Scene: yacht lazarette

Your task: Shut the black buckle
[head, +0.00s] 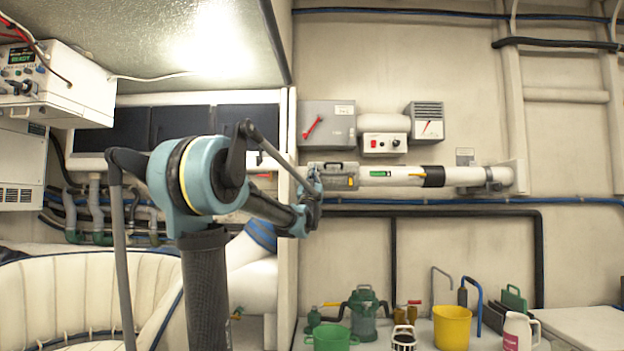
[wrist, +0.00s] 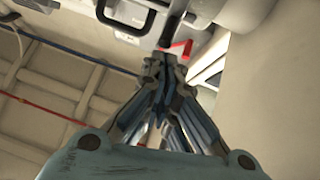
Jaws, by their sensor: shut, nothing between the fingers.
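My gripper (head: 314,186) is shut and empty, in front of the left end of the white wall pipe (head: 390,176). In the wrist view its closed fingertips (wrist: 163,62) point up toward a dark bar with a red lever (wrist: 181,48), with no contact clearly visible. On the pipe's left part is a grey fitting with a black loop handle (head: 341,165), just right of my gripper. A black loop handle (wrist: 124,17) also shows at the top of the wrist view. I cannot tell for sure which black part is the buckle or whether it is shut.
A grey box with a red lever (head: 313,127) and a switch box (head: 385,144) are on the wall above the pipe. Below stand a green pump (head: 364,312), a yellow bucket (head: 452,328) and several containers. A wall edge (head: 288,230) runs close beside my arm.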

